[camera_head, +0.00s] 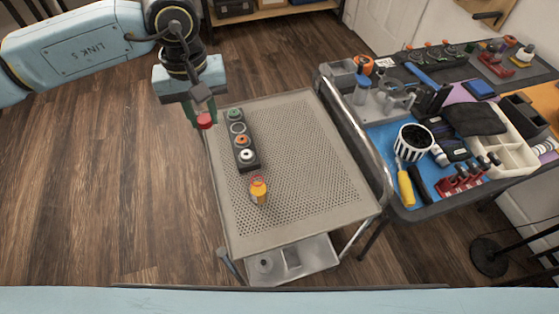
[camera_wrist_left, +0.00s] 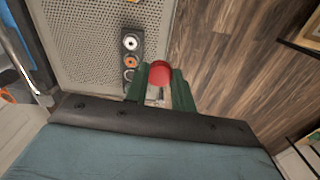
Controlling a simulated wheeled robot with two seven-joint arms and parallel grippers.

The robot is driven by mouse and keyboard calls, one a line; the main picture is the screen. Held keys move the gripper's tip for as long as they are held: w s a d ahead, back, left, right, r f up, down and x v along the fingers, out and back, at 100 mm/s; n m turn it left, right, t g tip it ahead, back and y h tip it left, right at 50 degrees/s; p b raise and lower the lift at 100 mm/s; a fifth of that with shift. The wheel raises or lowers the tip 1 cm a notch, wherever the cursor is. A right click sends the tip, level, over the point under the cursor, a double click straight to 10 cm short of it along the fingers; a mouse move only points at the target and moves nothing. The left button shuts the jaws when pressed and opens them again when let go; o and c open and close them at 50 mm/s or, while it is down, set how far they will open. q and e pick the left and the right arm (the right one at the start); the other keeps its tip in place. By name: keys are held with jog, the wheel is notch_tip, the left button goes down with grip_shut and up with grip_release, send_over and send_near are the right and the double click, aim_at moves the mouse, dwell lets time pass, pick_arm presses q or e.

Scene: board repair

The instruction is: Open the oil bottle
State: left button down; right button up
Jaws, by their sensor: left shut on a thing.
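A small orange-yellow oil bottle (camera_head: 258,192) stands upright on the perforated cart top, with a reddish ring at its open-looking mouth. My left gripper (camera_head: 200,116) is shut on a red cap (camera_head: 205,121), held at the cart's far left corner, up and left of the bottle and apart from it. In the left wrist view the red cap (camera_wrist_left: 160,73) sits between the green fingers (camera_wrist_left: 160,90). The bottle cannot be made out in the left wrist view. My right gripper is not in view.
A dark holder (camera_head: 243,160) with several round coloured pieces stands on the metal cart (camera_head: 320,190), beside the bottle. The cart's right half is clear. A crowded workbench (camera_head: 385,135) with a striped cup (camera_head: 415,142) and tools stands at the right.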

pick_arm(q)
jog(key=d+f+n+b, duration=0.4)
jog(key=d+f+b, duration=0.2)
jog(key=d+b, duration=0.15)
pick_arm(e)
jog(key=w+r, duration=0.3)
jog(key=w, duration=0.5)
pick_arm(q)
jog(key=n+b, duration=0.4)
jog(key=b, duration=0.2)
send_near(290, 185)
notch_tip(290, 185, down, 3)
jog(key=shift+r+b, duration=0.1)
jog(key=shift+b, duration=0.8)
notch_tip(290, 185, down, 4)
jog(key=shift+r+b, duration=0.1)
jog(key=shift+b, duration=0.45)
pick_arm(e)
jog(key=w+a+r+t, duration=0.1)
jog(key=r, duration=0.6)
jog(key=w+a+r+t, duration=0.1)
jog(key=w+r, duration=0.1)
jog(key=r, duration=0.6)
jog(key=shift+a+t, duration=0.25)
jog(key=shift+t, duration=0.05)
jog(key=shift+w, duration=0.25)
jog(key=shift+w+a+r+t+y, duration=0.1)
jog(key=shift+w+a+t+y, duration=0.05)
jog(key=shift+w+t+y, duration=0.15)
